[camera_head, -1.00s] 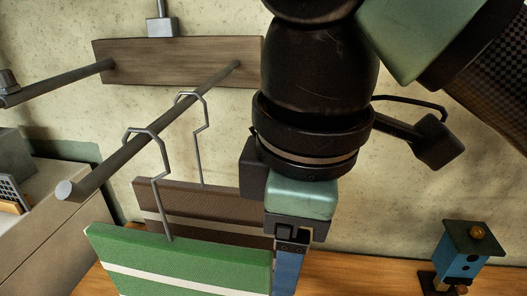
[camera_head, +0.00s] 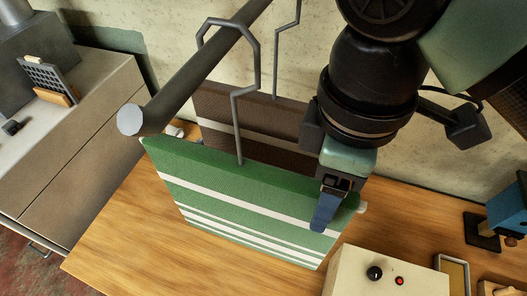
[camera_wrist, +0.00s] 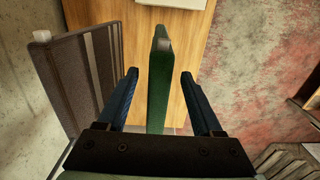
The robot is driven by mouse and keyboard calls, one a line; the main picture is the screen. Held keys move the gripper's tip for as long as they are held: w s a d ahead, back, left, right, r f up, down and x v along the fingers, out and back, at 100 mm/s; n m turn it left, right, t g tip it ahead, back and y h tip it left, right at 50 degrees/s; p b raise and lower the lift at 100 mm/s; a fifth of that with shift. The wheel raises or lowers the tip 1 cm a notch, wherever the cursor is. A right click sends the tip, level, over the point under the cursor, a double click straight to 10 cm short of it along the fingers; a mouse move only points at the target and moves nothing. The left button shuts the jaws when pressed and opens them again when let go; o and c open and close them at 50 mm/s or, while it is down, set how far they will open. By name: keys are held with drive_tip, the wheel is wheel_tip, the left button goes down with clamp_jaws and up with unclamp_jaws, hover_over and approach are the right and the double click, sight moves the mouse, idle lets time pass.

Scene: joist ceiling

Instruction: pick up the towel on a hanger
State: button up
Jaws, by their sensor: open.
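A green towel with white stripes (camera_head: 250,205) hangs from a grey metal hanger (camera_head: 238,95) on a dark rod (camera_head: 195,75). A brown towel with a pale stripe (camera_head: 265,125) hangs behind it on a second hanger (camera_head: 287,45). My gripper (camera_head: 328,205) is at the green towel's right end. In the wrist view my gripper (camera_wrist: 160,85) is open, with one blue finger on each side of the edge of the green towel (camera_wrist: 158,95). Gaps show on both sides. The brown towel (camera_wrist: 75,80) is outside the left finger.
A wooden table (camera_head: 115,235) lies below the towels. A cream box with a black knob and red button (camera_head: 380,275) stands at the front right. A blue birdhouse (camera_head: 508,210) is at the far right. A pale cabinet (camera_head: 75,140) stands left.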

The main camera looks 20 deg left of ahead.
drive_tip(key=shift+a+f+p, duration=0.15)
drive_tip(key=shift+f, duration=0.95)
drive_tip(key=shift+a+f+p, duration=0.1)
drive_tip(key=shift+f+p, duration=0.05)
drive_tip(key=shift+f, duration=0.95)
clamp_jaws()
